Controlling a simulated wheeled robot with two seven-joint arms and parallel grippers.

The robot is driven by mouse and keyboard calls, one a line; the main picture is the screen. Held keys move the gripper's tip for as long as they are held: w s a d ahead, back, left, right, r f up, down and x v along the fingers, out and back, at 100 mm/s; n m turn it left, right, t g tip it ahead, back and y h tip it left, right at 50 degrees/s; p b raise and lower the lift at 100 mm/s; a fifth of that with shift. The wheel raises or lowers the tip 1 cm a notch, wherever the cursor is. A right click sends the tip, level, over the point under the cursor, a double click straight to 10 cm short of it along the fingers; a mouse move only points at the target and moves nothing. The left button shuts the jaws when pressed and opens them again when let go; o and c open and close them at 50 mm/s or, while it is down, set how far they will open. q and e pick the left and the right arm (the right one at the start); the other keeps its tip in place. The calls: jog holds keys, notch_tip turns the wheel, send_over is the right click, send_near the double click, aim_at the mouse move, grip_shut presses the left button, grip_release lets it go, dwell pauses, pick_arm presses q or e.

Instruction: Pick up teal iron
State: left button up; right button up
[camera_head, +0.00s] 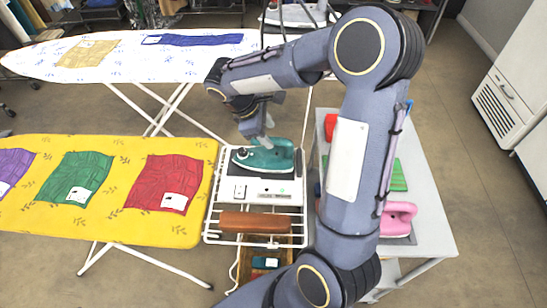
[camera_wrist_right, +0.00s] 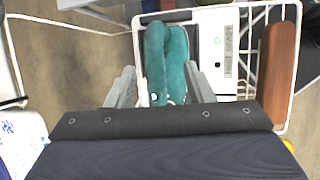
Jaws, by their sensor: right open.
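The teal iron (camera_head: 270,157) rests on a white and grey iron station on the white wire rack beside the yellow ironing board. My right gripper (camera_head: 268,135) is above the iron, pointing down, close to its back left part. In the right wrist view the teal iron (camera_wrist_right: 166,60) lies ahead, its handle and body in line between the two grey fingers of my right gripper (camera_wrist_right: 160,85). The fingers are apart, and I cannot tell whether either touches the iron. My left gripper is not in view.
The yellow ironing board (camera_head: 112,205) with folded cloths is left of the rack (camera_head: 212,222). A white ironing board (camera_head: 125,67) is behind.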

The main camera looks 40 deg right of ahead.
aim_at(274, 138)
jog(key=x, duration=0.4)
jog(key=p+x, duration=0.1)
jog(key=x, duration=0.1)
jog(key=shift+w+d+f, duration=0.25)
jog(key=shift+d+f, duration=0.05)
jog(key=shift+d, duration=0.05)
grip_shut()
